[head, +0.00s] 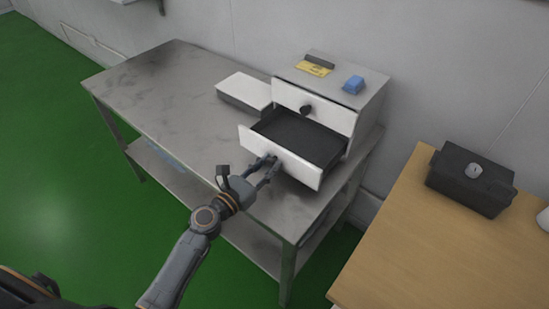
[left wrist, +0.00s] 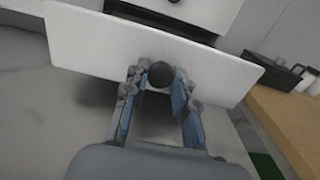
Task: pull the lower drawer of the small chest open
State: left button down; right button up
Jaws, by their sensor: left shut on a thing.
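The small chest (head: 369,97) stands at the right end of the metal table, with an upper drawer (head: 330,105) that is shut and has a dark round knob. The lower drawer (head: 300,168) is pulled well out, and its dark, empty-looking inside shows. My left gripper (head: 268,165) is at the front of the lower drawer. In the left wrist view, its fingers are shut on the dark round knob (left wrist: 161,74) of the white drawer front (left wrist: 90,38). My right gripper is not in view.
The chest stands on a grey metal table (head: 165,100) with a lower shelf. A white-topped box (head: 245,90) lies left of the chest. A blue block (head: 354,84) and a yellow label (head: 314,68) are on the chest top. A wooden table (head: 420,250) at right holds a black box (head: 470,182).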

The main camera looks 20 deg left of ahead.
pick_arm(q)
jog(key=c, duration=1.1)
grip_release()
jog(key=shift+s+a, duration=0.1)
jog(key=shift+s, duration=0.05)
jog(key=v, duration=1.1)
jog(key=shift+s+a, duration=0.1)
jog(key=shift+s, duration=0.15)
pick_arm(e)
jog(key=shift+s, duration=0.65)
